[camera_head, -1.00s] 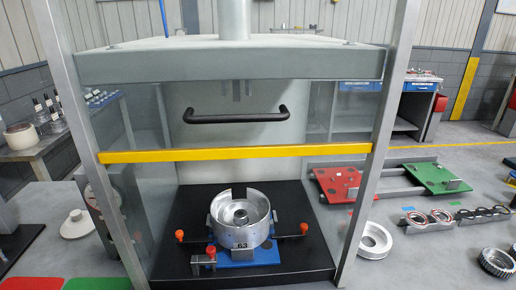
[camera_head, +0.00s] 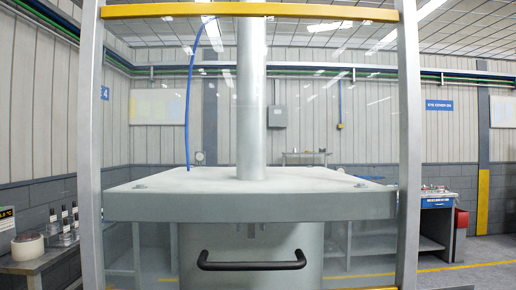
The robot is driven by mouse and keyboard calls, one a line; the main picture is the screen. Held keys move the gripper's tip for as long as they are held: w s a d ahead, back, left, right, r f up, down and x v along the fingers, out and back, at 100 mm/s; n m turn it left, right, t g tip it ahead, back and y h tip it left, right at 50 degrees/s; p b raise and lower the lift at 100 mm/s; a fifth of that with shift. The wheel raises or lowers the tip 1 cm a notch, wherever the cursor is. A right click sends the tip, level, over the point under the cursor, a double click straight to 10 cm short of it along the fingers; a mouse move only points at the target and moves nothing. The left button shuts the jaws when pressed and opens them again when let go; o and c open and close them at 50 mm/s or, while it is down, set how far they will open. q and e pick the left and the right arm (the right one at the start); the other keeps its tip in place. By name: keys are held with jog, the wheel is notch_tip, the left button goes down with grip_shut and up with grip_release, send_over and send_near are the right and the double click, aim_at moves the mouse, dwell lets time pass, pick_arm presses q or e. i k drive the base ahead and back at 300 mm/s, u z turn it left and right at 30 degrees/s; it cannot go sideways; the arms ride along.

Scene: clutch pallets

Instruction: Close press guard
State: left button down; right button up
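The press guard is a clear panel between two grey uprights, the left one (camera_head: 89,150) and the right one (camera_head: 408,150). Its black bar handle (camera_head: 251,265) shows near the bottom of the view, below the press's thick grey top plate (camera_head: 250,206). A yellow crossbar (camera_head: 250,12) spans the uprights at the top of the view. The lower part of the press, with its bed and the part on it, is out of view. Neither of my grippers is in view, and nothing touches the handle.
A grey column (camera_head: 251,100) rises from the top plate, with a blue hose (camera_head: 188,100) beside it. A side table (camera_head: 45,262) with bottles stands at left. A workbench (camera_head: 437,225) and a red bin (camera_head: 461,222) stand at right.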

aim_at(219, 9)
jog(key=z, duration=1)
jog(key=k, duration=0.6)
jog(key=u, duration=1.45)
